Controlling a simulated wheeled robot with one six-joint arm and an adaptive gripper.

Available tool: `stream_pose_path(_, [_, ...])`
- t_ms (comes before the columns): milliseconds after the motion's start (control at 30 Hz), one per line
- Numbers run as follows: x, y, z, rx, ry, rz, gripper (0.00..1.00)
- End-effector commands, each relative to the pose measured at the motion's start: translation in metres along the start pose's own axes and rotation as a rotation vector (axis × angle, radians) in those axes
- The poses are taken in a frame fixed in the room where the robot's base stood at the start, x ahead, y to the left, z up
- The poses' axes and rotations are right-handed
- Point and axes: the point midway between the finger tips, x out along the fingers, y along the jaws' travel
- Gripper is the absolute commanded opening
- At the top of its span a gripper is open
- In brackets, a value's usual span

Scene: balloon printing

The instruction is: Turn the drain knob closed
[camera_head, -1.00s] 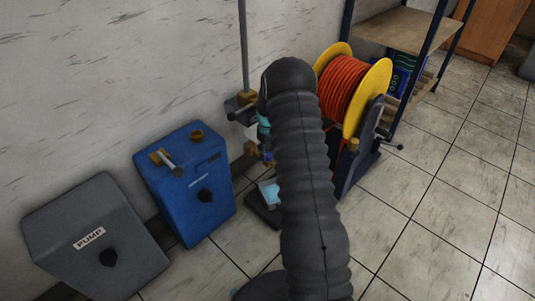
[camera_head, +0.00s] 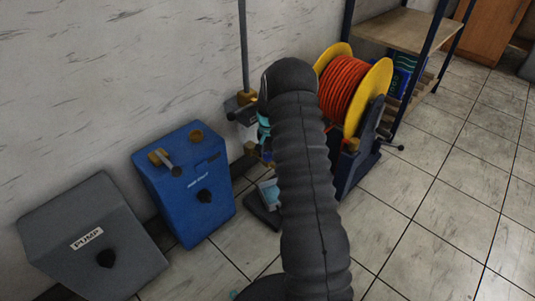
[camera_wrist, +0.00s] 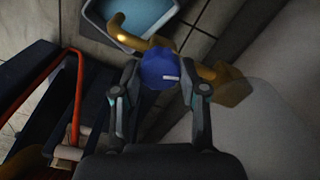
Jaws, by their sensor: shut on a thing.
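The drain knob is a blue lobed knob (camera_wrist: 158,68) with a short white mark, in the upper middle of the wrist view. It sits on a brass pipe (camera_wrist: 132,37) whose ends show on both sides of it. My gripper (camera_wrist: 160,82) is shut on the knob, one finger on each side. The white mark lies nearly level, on the right part of the knob's face. In the head view my dark ribbed arm hides the knob and most of the gripper. Only a bit of teal gripper (camera_head: 264,130) shows left of the arm.
A blue box (camera_head: 185,185) with a small valve and a grey PUMP box (camera_head: 92,240) stand left along the wall. A hose reel (camera_head: 352,95) with red hose stands right of my arm, before a shelf (camera_head: 400,28). Open tiled floor (camera_head: 450,210) lies to the right.

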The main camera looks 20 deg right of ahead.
Motion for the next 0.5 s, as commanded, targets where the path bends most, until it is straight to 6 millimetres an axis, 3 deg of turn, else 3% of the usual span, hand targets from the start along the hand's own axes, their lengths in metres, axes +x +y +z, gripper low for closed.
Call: stream_pose_path(500, [0.0008,0.0014,0.0002,0.266,-0.001,0.001,0.08])
